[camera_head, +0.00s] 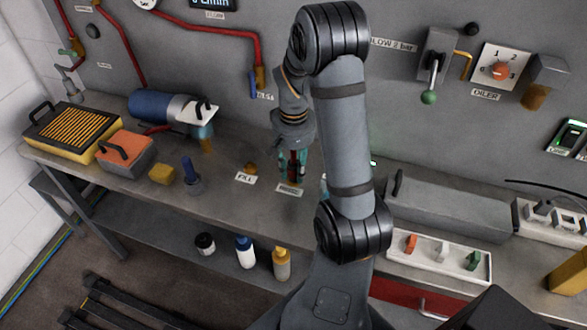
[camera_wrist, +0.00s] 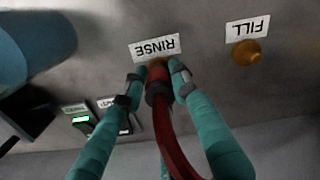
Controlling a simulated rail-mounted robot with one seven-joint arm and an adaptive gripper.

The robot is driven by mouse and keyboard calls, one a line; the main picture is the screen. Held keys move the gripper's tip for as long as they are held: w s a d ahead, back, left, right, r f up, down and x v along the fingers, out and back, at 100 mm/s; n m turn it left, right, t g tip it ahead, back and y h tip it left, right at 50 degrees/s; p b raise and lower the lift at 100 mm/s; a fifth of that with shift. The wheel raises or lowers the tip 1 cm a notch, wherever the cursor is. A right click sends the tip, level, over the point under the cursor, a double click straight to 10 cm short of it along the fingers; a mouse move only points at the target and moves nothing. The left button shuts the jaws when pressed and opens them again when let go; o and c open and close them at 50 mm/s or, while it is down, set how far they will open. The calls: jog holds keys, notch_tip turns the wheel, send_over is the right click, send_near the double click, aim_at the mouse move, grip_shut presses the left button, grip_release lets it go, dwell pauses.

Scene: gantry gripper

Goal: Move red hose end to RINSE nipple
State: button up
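The red hose (camera_wrist: 172,140) runs up between my two teal fingers in the wrist view and finishes in a dark collar, the red hose end (camera_wrist: 158,92). My gripper (camera_wrist: 157,80) has a fingertip close against each side of this collar and looks shut on it. The brass RINSE nipple (camera_wrist: 157,62) shows only in part beyond the collar, just beside the RINSE label (camera_wrist: 155,47). The hose end is at the nipple; I cannot tell how far it is seated. In the head view my gripper (camera_head: 291,168) points down above the RINSE label (camera_head: 289,190).
The bare brass FILL nipple (camera_wrist: 246,52) stands beside RINSE; it also shows in the head view (camera_head: 250,168). A blue-topped post (camera_head: 191,175), yellow block (camera_head: 162,174) and blue cylinder (camera_head: 155,105) are to the left. A grey case (camera_head: 450,207) is to the right.

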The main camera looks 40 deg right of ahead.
aim_at(294, 165)
jog(key=o, duration=0.5)
notch_tip(294, 165, up, 12)
dwell(0.6)
notch_tip(294, 165, down, 12)
jog(key=shift+r, duration=0.2)
jog(key=shift+r+p, duration=0.35)
jog(key=shift+p, duration=0.2)
jog(key=shift+r, duration=0.1)
jog(key=shift+f, duration=0.2)
